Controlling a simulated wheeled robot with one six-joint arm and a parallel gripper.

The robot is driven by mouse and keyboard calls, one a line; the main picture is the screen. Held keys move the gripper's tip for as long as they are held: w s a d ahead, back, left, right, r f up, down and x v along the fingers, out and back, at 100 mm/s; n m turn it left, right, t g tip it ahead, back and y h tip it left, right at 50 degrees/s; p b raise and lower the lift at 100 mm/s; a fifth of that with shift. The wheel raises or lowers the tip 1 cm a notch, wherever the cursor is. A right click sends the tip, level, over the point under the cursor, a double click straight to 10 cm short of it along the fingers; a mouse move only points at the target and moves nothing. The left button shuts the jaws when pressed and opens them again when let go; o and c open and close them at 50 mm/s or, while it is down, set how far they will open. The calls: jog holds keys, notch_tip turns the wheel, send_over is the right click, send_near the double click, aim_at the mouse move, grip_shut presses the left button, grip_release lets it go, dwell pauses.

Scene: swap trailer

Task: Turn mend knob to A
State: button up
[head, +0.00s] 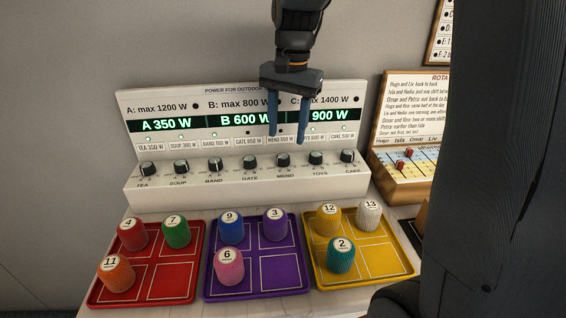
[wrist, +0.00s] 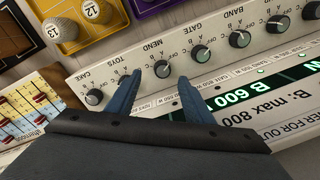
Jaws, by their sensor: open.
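The mend knob (head: 283,159) is a dark round knob with a light pointer on the white power panel, between the gate and toys knobs. I cannot tell which letter its pointer faces. My gripper (head: 288,139) hangs open in front of the panel, its two blue fingers just above the mend knob. In the wrist view the mend knob (wrist: 162,69) shows in the gap between the tips of my open gripper (wrist: 158,80). The fingers do not visibly touch it. They hide part of the small labels and of the C display.
The gate knob (head: 249,161) and toys knob (head: 316,157) stand close on either side. The displays (head: 222,120) read A 350 W, B 600 W and 900 W. Red (head: 173,277), purple (head: 281,273) and yellow (head: 376,258) trays with numbered pegs lie in front. A rota board (head: 425,115) stands right.

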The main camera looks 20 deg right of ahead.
aim_at(284, 156)
jog(key=shift+w+m, duration=0.3)
jog(key=shift+w, duration=0.15)
jog(key=shift+w+f, duration=0.1)
jog(key=shift+w+a+f, duration=0.1)
jog(key=shift+a+f, duration=0.05)
jog(key=shift+f, duration=3.4)
jog(key=c, duration=1)
jog(key=shift+c, duration=0.2)
